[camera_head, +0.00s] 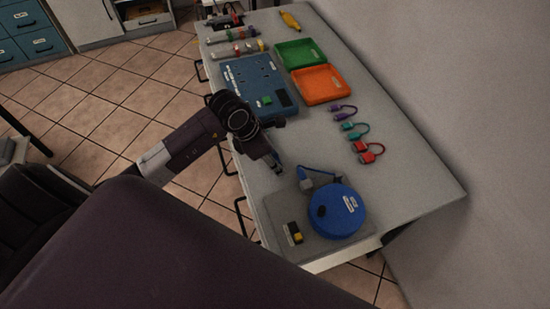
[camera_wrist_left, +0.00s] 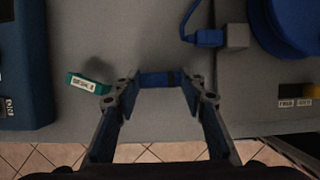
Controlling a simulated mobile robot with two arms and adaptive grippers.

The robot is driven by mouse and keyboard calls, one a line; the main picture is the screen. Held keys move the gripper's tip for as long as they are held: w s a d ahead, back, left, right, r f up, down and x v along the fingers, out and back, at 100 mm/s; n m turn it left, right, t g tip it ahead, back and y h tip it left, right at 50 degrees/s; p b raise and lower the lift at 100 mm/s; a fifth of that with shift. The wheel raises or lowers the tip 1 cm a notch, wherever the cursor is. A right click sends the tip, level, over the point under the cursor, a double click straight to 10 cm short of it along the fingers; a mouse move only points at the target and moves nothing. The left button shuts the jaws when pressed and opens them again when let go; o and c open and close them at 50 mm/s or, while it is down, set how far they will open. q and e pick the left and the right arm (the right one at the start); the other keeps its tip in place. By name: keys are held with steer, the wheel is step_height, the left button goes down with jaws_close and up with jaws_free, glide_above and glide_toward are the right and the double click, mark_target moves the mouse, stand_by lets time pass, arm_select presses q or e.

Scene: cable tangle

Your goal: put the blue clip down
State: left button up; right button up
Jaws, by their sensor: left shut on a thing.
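My left gripper (camera_head: 274,163) reaches over the near side of the grey table (camera_head: 400,165). In the left wrist view my left gripper (camera_wrist_left: 160,82) is shut on the blue clip (camera_wrist_left: 160,79), a short blue bar with a dark band, held between the two fingertips. In the head view the clip is too small to make out clearly at the fingertips. The wrist view shows bare table beyond the clip; the gap between clip and table is hard to judge. My right gripper is not in view.
A blue cable reel (camera_head: 342,213) with a blue plug (camera_wrist_left: 208,38) in a grey block (camera_wrist_left: 237,36) lies right of the gripper. A blue panel (camera_head: 246,75) and a green tag (camera_wrist_left: 88,84) are to its left. Orange (camera_head: 318,98) and green trays and looped cables lie farther back.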

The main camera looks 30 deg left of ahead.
arm_select(q)
steer(key=shift+f, duration=0.25)
steer(key=o, duration=1.2)
steer(key=shift+r, duration=0.15)
steer(key=shift+r, duration=0.15)
steer(key=shift+a+r, duration=0.15)
steer(key=shift+r, duration=0.1)
steer(key=b+v, duration=0.1)
steer(key=v, duration=1)
steer(key=shift+s+r+b, duration=0.1)
steer(key=shift+r+b, duration=0.1)
steer(key=shift+b, duration=0.2)
